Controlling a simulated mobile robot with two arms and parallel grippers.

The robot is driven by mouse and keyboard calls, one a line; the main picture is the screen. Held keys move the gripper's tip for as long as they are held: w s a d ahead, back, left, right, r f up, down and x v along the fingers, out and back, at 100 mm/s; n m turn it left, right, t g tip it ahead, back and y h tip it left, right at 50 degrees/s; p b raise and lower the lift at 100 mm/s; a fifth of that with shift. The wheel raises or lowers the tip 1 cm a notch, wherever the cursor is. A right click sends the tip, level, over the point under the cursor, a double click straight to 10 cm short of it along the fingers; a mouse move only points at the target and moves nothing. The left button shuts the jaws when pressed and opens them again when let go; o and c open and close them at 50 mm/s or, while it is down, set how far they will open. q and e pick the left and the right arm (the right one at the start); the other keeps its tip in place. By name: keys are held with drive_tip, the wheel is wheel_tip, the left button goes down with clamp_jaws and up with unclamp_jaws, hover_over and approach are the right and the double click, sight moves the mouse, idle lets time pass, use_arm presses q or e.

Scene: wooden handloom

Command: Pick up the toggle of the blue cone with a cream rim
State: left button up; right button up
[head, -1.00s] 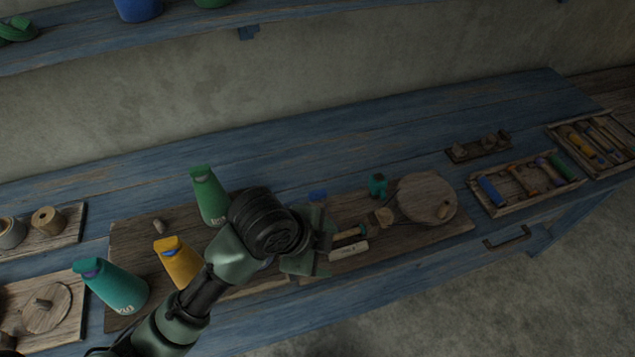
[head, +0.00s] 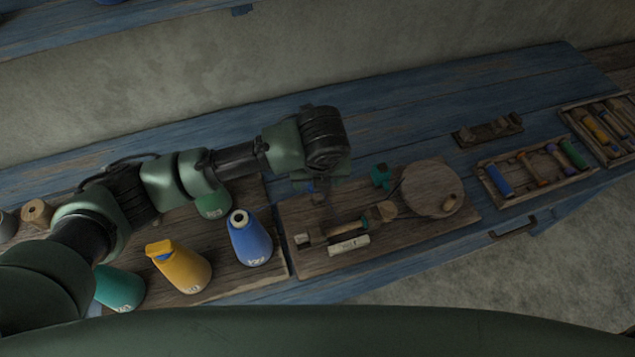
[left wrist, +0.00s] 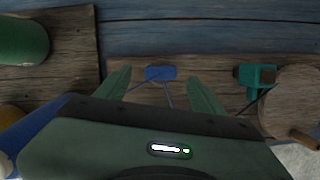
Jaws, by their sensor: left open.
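The blue cone (head: 250,240) with a cream rim stands upright on the left wooden board in the head view. Part of it shows at the lower left of the left wrist view (left wrist: 32,135). A small blue block-like toggle (left wrist: 160,73) lies near the back edge of the right board, with two thin blue cords running from it towards my gripper. In the head view my left gripper (head: 316,186) hangs over this spot and mostly hides the toggle. In the left wrist view its two green fingers are apart, with the toggle between and slightly beyond them, not gripped.
A teal clamp-like piece (head: 381,176) and a round wooden disc (head: 430,189) are right of the gripper. A wooden-handled tool (head: 346,229) and a pale label block (head: 348,246) lie in front. Yellow (head: 180,268), green (head: 212,205) and teal (head: 118,288) cones stand left.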

use_arm(q)
drive_tip(key=shift+x, duration=1.2)
drive_tip(key=shift+w+f, duration=0.1)
drive_tip(key=shift+f, duration=0.1)
drive_tip(key=c, duration=1.4)
use_arm(e)
drive_tip(key=shift+w+a+r, duration=0.2)
drive_tip(key=shift+w+r, duration=0.05)
drive_tip(key=shift+w, duration=0.15)
use_arm(q)
drive_tip(key=shift+r, duration=0.1)
